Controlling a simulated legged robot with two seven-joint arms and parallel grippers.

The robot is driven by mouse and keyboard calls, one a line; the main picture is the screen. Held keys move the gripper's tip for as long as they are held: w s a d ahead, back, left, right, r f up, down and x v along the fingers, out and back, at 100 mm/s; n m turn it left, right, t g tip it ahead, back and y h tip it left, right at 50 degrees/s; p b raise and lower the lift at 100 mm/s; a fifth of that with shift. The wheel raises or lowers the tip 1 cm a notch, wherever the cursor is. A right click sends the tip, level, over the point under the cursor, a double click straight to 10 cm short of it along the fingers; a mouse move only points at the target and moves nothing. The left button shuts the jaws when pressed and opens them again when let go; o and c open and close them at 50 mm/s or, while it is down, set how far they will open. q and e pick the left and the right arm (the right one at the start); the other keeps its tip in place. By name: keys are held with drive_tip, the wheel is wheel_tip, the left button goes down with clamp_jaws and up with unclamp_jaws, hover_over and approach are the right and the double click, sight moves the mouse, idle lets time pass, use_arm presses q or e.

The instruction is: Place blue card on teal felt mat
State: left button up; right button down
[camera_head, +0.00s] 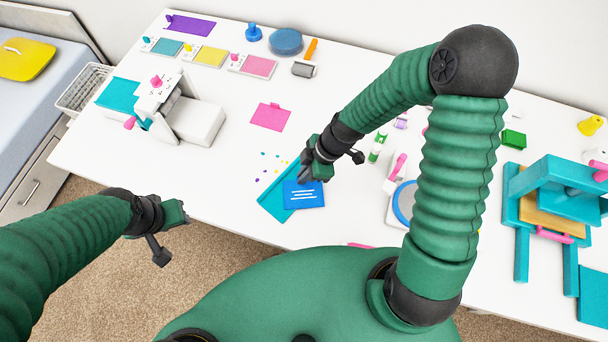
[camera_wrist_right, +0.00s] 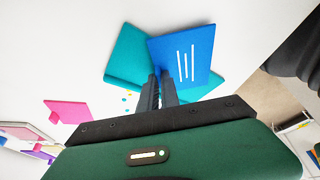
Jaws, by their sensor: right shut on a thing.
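The blue card (camera_head: 304,194) with white lines is at the middle of the table, over the teal felt mat (camera_head: 272,204). The card overlaps the mat at an angle and hides part of it. In the right wrist view the blue card (camera_wrist_right: 187,58) reaches past the edge of the teal mat (camera_wrist_right: 125,58). My right gripper (camera_head: 308,179) is shut on the card's edge; I cannot tell whether the card touches the mat. My left gripper (camera_head: 186,213) is off the table's front edge, away from the card, and its jaw state is unclear.
Small colored dots (camera_head: 268,168) lie beside the mat. A pink card (camera_head: 270,117) lies behind it. A white machine (camera_head: 190,115) stands at left, a teal press (camera_head: 560,200) at right. A blue-rimmed round item (camera_head: 404,202) is right of the card. The white table (camera_head: 230,190) left of the mat is clear.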

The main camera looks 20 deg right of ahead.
drive_tip(key=c, duration=1.6)
unclamp_jaws()
drive_tip(key=shift+f, duration=0.1)
drive_tip(key=s+d+r+m+h, duration=0.1)
drive_tip(key=s+d+r+m, duration=0.1)
drive_tip(key=r+m, duration=0.2)
drive_tip(key=s+d+r+m+t+h+p, duration=0.1)
drive_tip(key=s+d+r+m, duration=0.1)
drive_tip(key=r+m, duration=0.2)
drive_tip(key=s+d+r+m+h, duration=0.2)
drive_tip(key=r+m, duration=0.2)
drive_tip(key=m, duration=0.3)
drive_tip(key=shift+s+d+r+t, duration=0.15)
drive_tip(key=shift+d+t, duration=0.1)
drive_tip(key=shift+t, duration=0.05)
drive_tip(key=shift+o, duration=0.2)
drive_tip(key=shift+d, duration=0.1)
